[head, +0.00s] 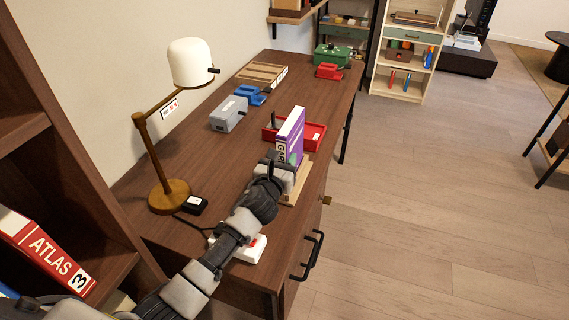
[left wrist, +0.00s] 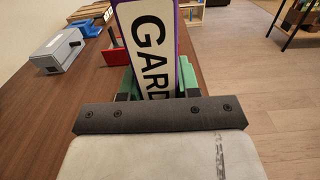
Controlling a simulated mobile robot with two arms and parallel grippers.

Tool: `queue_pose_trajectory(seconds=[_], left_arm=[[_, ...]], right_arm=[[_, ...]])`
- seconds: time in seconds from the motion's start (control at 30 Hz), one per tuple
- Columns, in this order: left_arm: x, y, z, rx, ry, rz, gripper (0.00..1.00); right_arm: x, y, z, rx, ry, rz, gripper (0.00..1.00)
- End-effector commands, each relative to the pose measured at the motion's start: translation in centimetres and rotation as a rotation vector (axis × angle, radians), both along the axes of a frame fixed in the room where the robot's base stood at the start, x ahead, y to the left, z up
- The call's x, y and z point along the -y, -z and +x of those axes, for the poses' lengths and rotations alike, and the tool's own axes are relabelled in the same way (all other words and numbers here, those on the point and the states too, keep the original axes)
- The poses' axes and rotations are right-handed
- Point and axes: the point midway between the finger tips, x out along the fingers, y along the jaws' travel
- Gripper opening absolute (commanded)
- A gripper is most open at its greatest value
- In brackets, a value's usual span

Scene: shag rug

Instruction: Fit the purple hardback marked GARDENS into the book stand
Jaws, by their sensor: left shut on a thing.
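The purple hardback (head: 291,130) stands upright over the desk, its white spine with the black GARDENS lettering facing me. The left wrist view shows the spine (left wrist: 150,42) close up, with the end of the word hidden by the gripper. My left gripper (head: 288,162) is shut on the book, with green finger pads on both sides of it in the left wrist view (left wrist: 157,82). The pale wooden book stand (head: 300,185) is at the desk's right edge, partly hidden behind my gripper. I cannot tell whether the book's lower edge is inside it. My right gripper is not in view.
A red tray (head: 314,134) lies just behind the book. A grey box (head: 228,114), a blue item (head: 250,94) and a brown lamp (head: 167,192) stand to the left. A white item (head: 250,248) is under my arm. The desk's middle is clear.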

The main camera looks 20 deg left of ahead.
Motion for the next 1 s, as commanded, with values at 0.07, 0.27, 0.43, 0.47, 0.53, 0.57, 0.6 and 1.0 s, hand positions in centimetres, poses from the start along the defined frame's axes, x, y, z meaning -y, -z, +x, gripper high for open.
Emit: queue_pose_trajectory(seconds=[0.07, 0.27, 0.43, 0.47, 0.53, 0.57, 0.6, 1.0], left_arm=[[0.0, 0.3, 0.0, 0.005, 0.001, 0.0, 0.0], [0.0, 0.3, 0.0, 0.005, 0.001, 0.002, 0.0], [0.0, 0.7, 0.0, 0.001, 0.0, 0.002, 0.36], [0.0, 0.6, 0.0, 0.001, 0.0, 0.002, 0.41], [0.0, 0.6, 0.0, 0.001, 0.0, 0.002, 0.52], [0.0, 0.6, 0.0, 0.001, 0.0, 0.002, 0.56], [0.0, 0.6, 0.0, 0.001, 0.0, 0.002, 0.57], [-0.1, 0.5, -1.1, 0.0, 0.0, 0.004, 0.57]], right_arm=[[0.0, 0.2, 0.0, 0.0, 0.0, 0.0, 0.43], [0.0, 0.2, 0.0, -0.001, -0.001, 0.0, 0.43], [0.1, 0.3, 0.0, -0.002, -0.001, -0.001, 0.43], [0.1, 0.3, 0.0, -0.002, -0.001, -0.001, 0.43], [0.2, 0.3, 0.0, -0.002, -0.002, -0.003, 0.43], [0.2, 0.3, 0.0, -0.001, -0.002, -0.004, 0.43], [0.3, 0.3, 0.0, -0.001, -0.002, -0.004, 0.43], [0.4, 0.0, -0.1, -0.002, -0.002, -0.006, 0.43]])
